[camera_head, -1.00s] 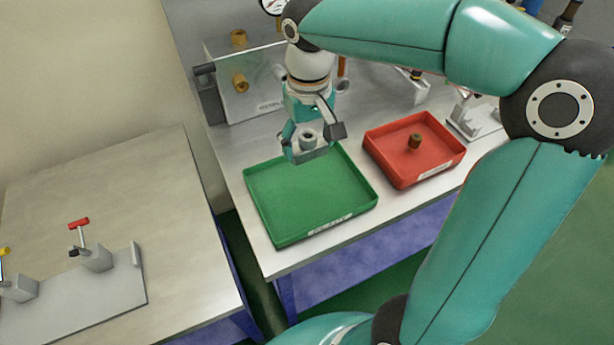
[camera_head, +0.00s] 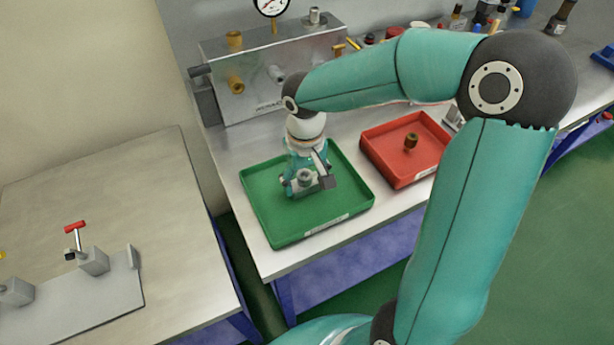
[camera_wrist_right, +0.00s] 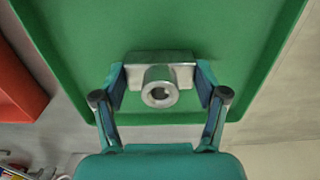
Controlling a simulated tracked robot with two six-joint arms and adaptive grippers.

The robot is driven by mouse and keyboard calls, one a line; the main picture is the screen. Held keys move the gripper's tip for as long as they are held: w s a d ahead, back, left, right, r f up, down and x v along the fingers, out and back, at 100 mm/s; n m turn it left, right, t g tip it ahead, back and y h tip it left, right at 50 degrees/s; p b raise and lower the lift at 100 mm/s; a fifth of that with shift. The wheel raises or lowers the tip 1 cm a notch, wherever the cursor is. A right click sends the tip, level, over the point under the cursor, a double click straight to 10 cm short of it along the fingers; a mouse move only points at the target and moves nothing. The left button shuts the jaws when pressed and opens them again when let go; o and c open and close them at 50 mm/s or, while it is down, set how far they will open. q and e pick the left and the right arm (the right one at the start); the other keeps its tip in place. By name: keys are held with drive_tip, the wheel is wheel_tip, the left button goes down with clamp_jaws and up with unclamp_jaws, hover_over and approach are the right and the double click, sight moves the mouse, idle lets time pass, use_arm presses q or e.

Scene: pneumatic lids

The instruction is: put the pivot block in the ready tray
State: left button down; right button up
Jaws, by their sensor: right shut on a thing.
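The pivot block (camera_head: 305,178) is a grey metal block with a round hollow boss. My right gripper (camera_head: 308,186) is shut on it, over the inside of the green tray (camera_head: 268,228). In the right wrist view the block (camera_wrist_right: 160,84) sits between the two fingers of the right gripper (camera_wrist_right: 161,88), its boss facing the camera, with the green tray floor (camera_wrist_right: 160,30) behind it. I cannot tell whether the block touches the tray floor. The green tray has a white label on its front wall, too small to read. My left gripper is not in view.
A red tray (camera_head: 398,181) with a small brown fitting (camera_head: 411,142) stands to the right of the green tray. A metal manifold box (camera_head: 270,85) with brass fittings and a gauge (camera_head: 271,5) is behind. A grey table (camera_head: 110,200) with a plate and red-handled clamp (camera_head: 76,227) is at left.

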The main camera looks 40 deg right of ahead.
drive_tip(key=o, duration=1.3)
drive_tip(key=shift+f, duration=0.1)
drive_tip(key=shift+c, duration=0.2)
wheel_tip(320, 180, up, 12)
